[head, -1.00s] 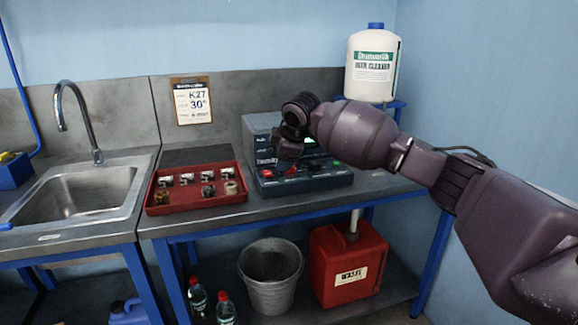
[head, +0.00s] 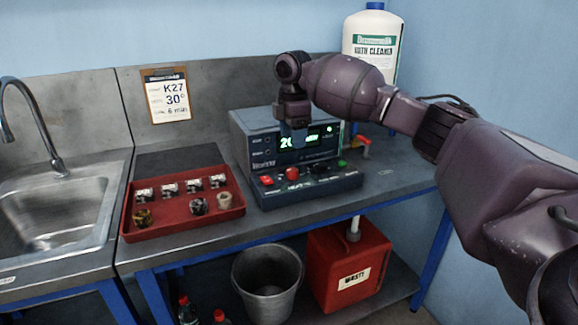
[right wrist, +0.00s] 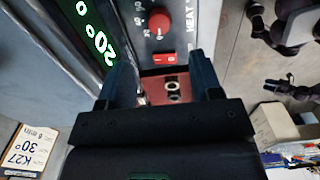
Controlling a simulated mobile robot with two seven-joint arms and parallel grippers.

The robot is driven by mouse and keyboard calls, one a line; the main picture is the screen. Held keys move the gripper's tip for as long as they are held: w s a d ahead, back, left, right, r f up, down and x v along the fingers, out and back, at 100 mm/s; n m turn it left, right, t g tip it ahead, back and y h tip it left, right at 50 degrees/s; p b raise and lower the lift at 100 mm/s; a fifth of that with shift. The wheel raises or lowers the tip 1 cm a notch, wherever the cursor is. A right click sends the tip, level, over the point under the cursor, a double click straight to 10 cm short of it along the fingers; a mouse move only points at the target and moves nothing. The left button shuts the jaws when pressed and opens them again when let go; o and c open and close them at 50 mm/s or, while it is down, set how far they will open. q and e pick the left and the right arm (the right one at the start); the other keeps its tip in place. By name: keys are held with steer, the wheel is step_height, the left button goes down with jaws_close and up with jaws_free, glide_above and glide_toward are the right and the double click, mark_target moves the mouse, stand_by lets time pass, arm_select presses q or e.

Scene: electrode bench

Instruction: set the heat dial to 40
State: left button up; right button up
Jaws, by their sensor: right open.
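The grey bench unit (head: 262,150) stands on the bench with a lit green display reading about 20 degrees. Its red heat dial (head: 292,174) is on the sloped front panel. In the right wrist view the dial (right wrist: 160,22) has a printed number scale beside it and the word HEAT. I cannot tell where its mark points. A red rocker switch (right wrist: 165,58) sits beside the dial. My right gripper (head: 298,140) hangs in front of the display, above the panel, open and empty. In the wrist view its fingers (right wrist: 163,82) are apart from the dial. My left gripper is not in view.
A red tray (head: 170,225) with several small parts lies left of the unit. A wall card (head: 166,96) reads K27, 30°, 6 min. A sink (head: 60,210) is at left, a cleaner jug (head: 371,45) behind right. A bucket (head: 267,285) and red can (head: 347,265) are below.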

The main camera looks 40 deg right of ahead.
mark_target(293, 170)
step_height(293, 170, down, 5)
steer(key=shift+f+b, duration=0.15)
steer(key=shift+b, duration=0.25)
step_height(293, 170, down, 3)
steer(key=shift+f+b, duration=0.1)
steer(key=shift+b, duration=0.2)
steer(key=shift+f, duration=0.45)
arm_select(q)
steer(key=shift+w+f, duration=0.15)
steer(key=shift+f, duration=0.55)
